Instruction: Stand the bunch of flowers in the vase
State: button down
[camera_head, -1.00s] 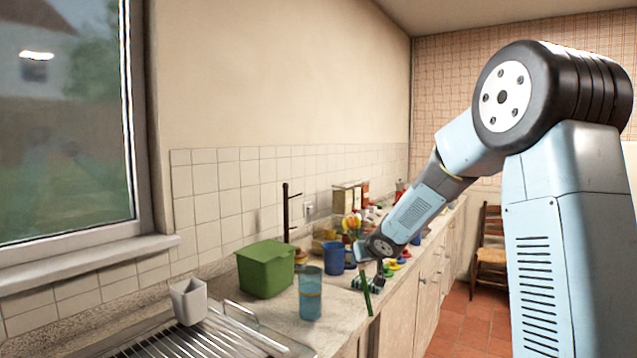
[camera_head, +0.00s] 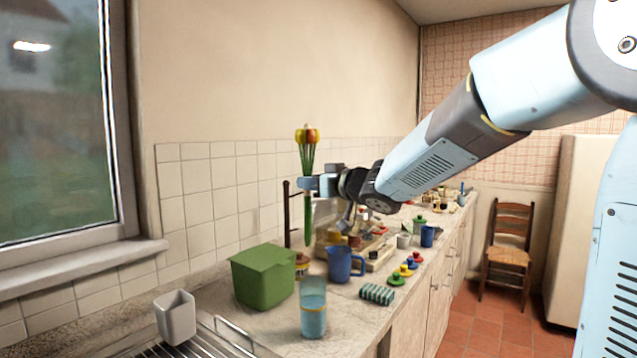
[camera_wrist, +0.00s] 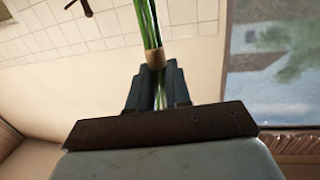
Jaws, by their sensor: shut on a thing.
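The bunch of flowers (camera_head: 307,156) has red and yellow heads and green stems and stands nearly upright in the air. My gripper (camera_head: 309,183) is shut around its stems, with the heads above the jaws and the stem ends below. The wrist view shows the green stems (camera_wrist: 148,25) with a tan band, between my dark fingers (camera_wrist: 156,85); the heads are out of that view. A tall translucent blue vessel (camera_head: 313,309), which looks like the vase, stands upright on the counter, well below the stem ends and apart from them.
A green box (camera_head: 262,278) stands left of the vase, a blue jug (camera_head: 345,264) behind it. A white cup (camera_head: 176,318) stands by the drainer.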

jog(key=shift+w+d+f, duration=0.1)
jog(key=shift+d+f, duration=0.1)
jog(key=shift+f, duration=0.6)
jog(key=shift+w+d+f, duration=0.1)
jog(key=shift+d+f, duration=0.1)
jog(key=shift+f, duration=0.65)
jog(key=shift+d+f, duration=0.2)
jog(key=shift+f, duration=0.6)
